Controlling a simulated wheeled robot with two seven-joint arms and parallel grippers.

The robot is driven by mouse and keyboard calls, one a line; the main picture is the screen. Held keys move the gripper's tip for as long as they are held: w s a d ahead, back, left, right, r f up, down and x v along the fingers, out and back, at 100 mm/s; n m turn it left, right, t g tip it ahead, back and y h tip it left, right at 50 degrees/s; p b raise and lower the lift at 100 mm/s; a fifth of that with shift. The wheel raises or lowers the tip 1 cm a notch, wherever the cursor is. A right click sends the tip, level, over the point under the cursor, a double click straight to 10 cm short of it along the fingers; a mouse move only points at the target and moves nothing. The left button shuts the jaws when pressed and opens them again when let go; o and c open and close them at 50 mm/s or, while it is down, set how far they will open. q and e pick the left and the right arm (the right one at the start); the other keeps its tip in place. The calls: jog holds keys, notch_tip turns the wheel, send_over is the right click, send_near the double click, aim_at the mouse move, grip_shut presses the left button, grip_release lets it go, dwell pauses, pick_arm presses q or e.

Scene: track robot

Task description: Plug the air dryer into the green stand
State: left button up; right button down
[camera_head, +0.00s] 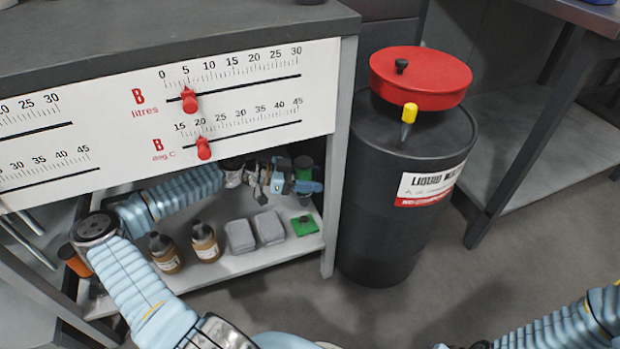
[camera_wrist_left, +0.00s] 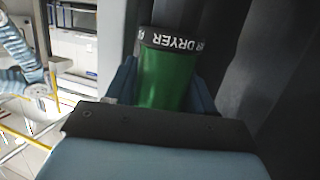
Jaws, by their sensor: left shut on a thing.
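The air dryer (camera_head: 303,174), a green cylinder with a black top, is upright under the front panel in the head view. My left gripper (camera_head: 300,186) is shut on it and holds it above the shelf. The green stand (camera_head: 304,225), a small flat green block with a dark centre, sits on the shelf's right end, below the dryer and apart from it. In the left wrist view, the dryer (camera_wrist_left: 163,80) shows its black "DRYER" label band between the two blue fingers. The dryer's lower end is hard to make out. My right gripper is out of view.
Two grey blocks (camera_head: 254,233) and two brown bottles (camera_head: 188,249) stand on the shelf left of the stand. The panel with red sliders (camera_head: 200,120) hangs above my left arm. A shelf post (camera_head: 338,165) and a black barrel (camera_head: 400,200) are to the right.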

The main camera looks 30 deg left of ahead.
pick_arm(q)
jog(key=shift+f+b, duration=0.1)
jog(key=shift+b, duration=0.25)
notch_tip(320, 180, down, 6)
jog(key=b, duration=0.4)
jog(key=shift+r, duration=0.2)
jog(key=shift+b, duration=0.7)
dwell(1.1)
jog(key=shift+f+b, duration=1.1)
jog(key=shift+f, duration=0.3)
jog(key=o, duration=1.3)
jog(key=p+v, duration=0.2)
jog(key=v, duration=1.2)
jog(key=shift+f, duration=0.1)
